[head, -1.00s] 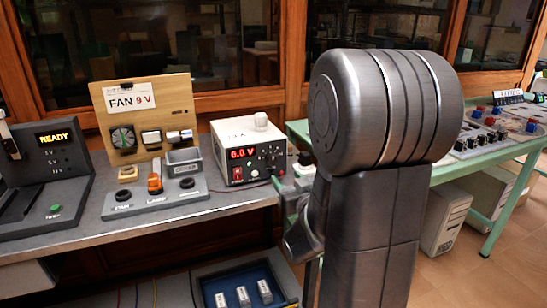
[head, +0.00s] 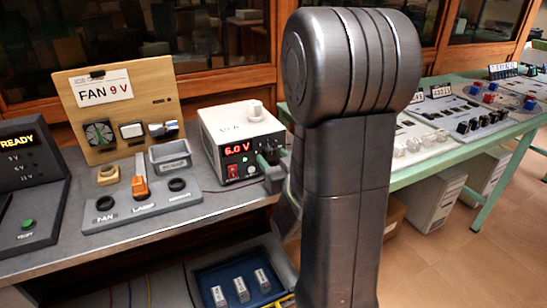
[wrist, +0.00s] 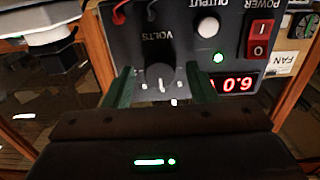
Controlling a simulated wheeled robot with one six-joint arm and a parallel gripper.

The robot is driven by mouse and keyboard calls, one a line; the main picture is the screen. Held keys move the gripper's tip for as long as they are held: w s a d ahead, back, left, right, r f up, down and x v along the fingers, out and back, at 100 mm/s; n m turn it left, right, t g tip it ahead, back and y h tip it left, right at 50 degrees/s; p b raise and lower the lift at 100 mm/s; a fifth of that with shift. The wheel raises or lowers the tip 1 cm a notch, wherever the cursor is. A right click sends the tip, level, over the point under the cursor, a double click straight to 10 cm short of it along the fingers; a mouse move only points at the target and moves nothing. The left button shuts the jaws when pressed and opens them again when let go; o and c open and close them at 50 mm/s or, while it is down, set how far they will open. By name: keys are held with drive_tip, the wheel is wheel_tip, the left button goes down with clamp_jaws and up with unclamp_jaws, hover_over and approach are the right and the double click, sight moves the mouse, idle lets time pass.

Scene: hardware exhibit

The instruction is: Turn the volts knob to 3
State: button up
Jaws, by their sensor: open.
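The power supply (head: 208,122) is a white box with a dark front on the bench, and its red display reads 6.0 V. In the wrist view, which is upside down, the dark volts knob (wrist: 160,78) sits on the panel under the VOLTS label. My gripper (wrist: 161,84) is open, with one green finger on each side of the knob. I cannot tell whether the fingers touch it. The display (wrist: 237,84) also shows in the wrist view. In the head view my gripper (head: 270,162) is at the front of the supply, and the knob is hidden there.
A fan board (head: 152,93) marked "FAN 9 V" and a grey socket base (head: 150,204) stand left of the supply. A READY console (head: 52,165) is farther left. A blue tray (head: 205,278) with white blocks is below. A green table (head: 410,178) is right.

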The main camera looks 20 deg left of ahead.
drive_tip(key=c, duration=1)
drive_tip(key=shift+f+b, duration=0.1)
drive_tip(key=shift+b, duration=0.3)
drive_tip(key=n+b, duration=0.1)
drive_tip(key=b, duration=0.1)
drive_tip(key=n+b, duration=0.2)
drive_tip(key=b, duration=0.1)
drive_tip(key=shift+f+n, duration=0.2)
drive_tip(key=shift+n, duration=0.1)
drive_tip(key=n+b, duration=0.3)
drive_tip(key=b, duration=0.2)
drive_tip(key=shift+n, duration=0.3)
drive_tip(key=n+b, duration=0.5)
drive_tip(key=b, duration=0.1)
drive_tip(key=shift+d+r+b, duration=0.1)
drive_tip(key=shift+b, duration=0.2)
drive_tip(key=shift+r+n+b, duration=0.2)
drive_tip(key=shift+n+b, duration=1.3)
drive_tip(key=shift+n, duration=0.3)
